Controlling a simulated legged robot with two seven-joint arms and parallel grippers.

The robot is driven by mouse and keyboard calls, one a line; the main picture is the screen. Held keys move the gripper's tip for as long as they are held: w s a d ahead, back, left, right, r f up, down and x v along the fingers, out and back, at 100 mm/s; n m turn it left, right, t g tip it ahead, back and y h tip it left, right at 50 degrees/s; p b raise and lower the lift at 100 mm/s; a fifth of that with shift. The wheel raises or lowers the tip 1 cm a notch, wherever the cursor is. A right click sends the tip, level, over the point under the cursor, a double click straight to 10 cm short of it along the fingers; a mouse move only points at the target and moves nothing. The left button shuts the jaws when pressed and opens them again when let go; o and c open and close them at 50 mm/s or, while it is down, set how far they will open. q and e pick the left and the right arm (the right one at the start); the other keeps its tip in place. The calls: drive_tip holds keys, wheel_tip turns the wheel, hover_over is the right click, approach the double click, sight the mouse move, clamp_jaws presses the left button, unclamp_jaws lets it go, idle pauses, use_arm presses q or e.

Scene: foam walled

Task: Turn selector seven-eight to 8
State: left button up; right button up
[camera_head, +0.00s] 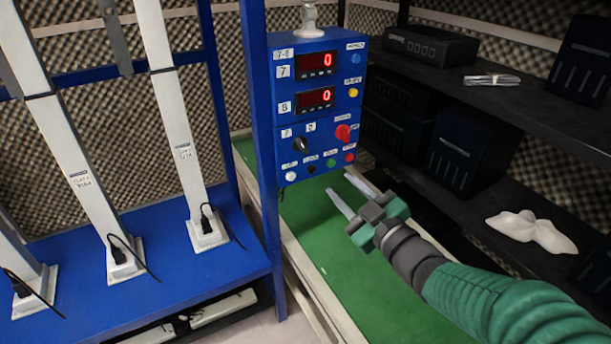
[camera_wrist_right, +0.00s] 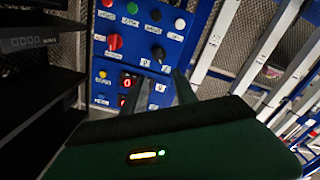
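The blue control box (camera_head: 320,113) stands beyond the blue post. Its black selector knob (camera_head: 300,146) sits below the labels 7 and 8, left of a red knob (camera_head: 343,133). In the right wrist view the black selector (camera_wrist_right: 158,52) is near the panel's middle and its red knob (camera_wrist_right: 114,41) is to its left. My right gripper (camera_head: 344,192) is open and empty, below and to the right of the selector, apart from the panel. Its fingers (camera_wrist_right: 168,90) also show in the right wrist view. The selector's exact pointing direction is hard to tell. My left gripper is not in view.
Two red displays (camera_head: 316,63) read 0 on the box. Several small buttons sit below the selector. A blue rack with white bars (camera_head: 170,130) stands at left. A dark shelf (camera_head: 480,100) holds black boxes at right. The green surface (camera_head: 345,275) is clear.

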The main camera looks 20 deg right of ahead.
sight(304, 148)
drive_tip(key=w+p, duration=0.2)
drive_tip(key=w, duration=0.3)
drive_tip(key=w+a+p, duration=0.1)
drive_tip(key=w+p, duration=0.1)
drive_tip(key=w, duration=0.3)
drive_tip(key=w+p, duration=0.2)
drive_tip(key=w, duration=0.3)
drive_tip(key=shift+w+a, duration=0.15)
drive_tip(key=shift+w, duration=0.15)
drive_tip(key=shift+w+r, duration=0.15)
drive_tip(key=shift+w, duration=0.45)
drive_tip(key=shift+c, duration=0.4)
clamp_jaws()
